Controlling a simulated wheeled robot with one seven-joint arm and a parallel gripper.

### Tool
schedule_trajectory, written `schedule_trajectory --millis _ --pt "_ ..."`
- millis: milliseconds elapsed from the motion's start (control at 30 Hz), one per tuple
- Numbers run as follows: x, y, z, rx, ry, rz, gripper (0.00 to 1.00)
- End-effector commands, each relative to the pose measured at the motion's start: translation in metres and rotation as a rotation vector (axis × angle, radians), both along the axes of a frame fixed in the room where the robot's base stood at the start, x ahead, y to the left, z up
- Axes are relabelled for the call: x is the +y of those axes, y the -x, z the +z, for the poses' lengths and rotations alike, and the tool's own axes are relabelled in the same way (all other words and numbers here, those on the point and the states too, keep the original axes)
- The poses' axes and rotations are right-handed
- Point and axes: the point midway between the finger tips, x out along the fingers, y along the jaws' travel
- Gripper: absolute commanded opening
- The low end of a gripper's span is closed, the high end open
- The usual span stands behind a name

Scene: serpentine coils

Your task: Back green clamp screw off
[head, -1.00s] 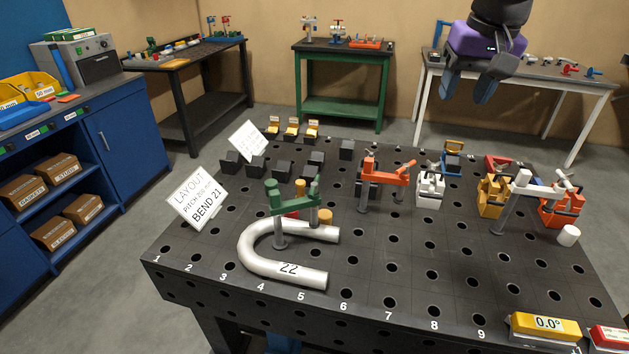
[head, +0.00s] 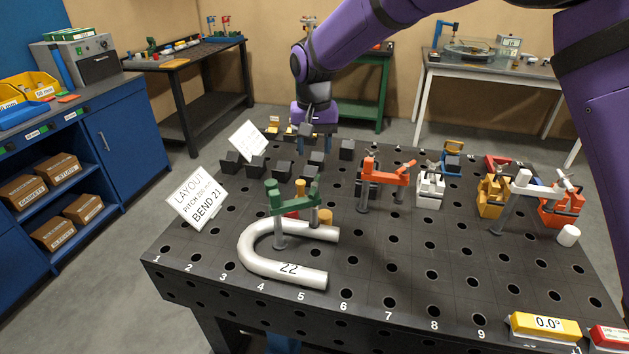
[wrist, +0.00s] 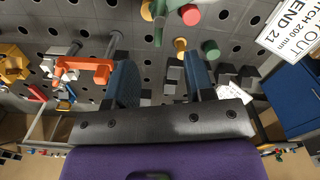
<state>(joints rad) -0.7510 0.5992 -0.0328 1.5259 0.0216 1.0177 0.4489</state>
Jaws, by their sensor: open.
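The green clamp (head: 290,203) stands on the dark perforated table, its grey post beside the U-shaped white pipe (head: 265,268) marked 22. Its raised green parts stand upright; which one is the screw handle is hard to tell. In the wrist view part of the green clamp (wrist: 181,8) shows at the top edge, cut off by the frame. My gripper (head: 307,137) is behind the clamp, above the black blocks at the back of the table, apart from the clamp. In the wrist view its dark fingers (wrist: 160,80) are spread with nothing between them.
An orange clamp (head: 385,172) stands right of the green one, with white, yellow and orange clamps farther right. Black blocks (head: 256,166) and a layout sign (head: 197,198) are at the left. A yellow level box (head: 543,326) sits at the front right.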

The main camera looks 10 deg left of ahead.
Motion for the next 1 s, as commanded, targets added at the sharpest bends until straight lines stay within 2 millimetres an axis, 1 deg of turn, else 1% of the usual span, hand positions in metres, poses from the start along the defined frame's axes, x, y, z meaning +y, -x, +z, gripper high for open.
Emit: schedule_trajectory --millis 167,300,500,600,700,1000 --pt "-0.001 0.000 -0.027 0.002 0.001 0.000 0.49" --pt "-0.001 0.001 -0.053 0.001 0.002 0.001 0.49" --pt "-0.001 0.000 -0.083 0.001 0.001 0.001 0.49" --pt "-0.001 0.000 -0.092 0.001 0.000 0.000 0.49" --pt "-0.001 0.000 -0.097 -0.001 0.000 0.000 0.49" --pt "-0.001 0.000 -0.100 -0.001 0.000 0.000 0.49"
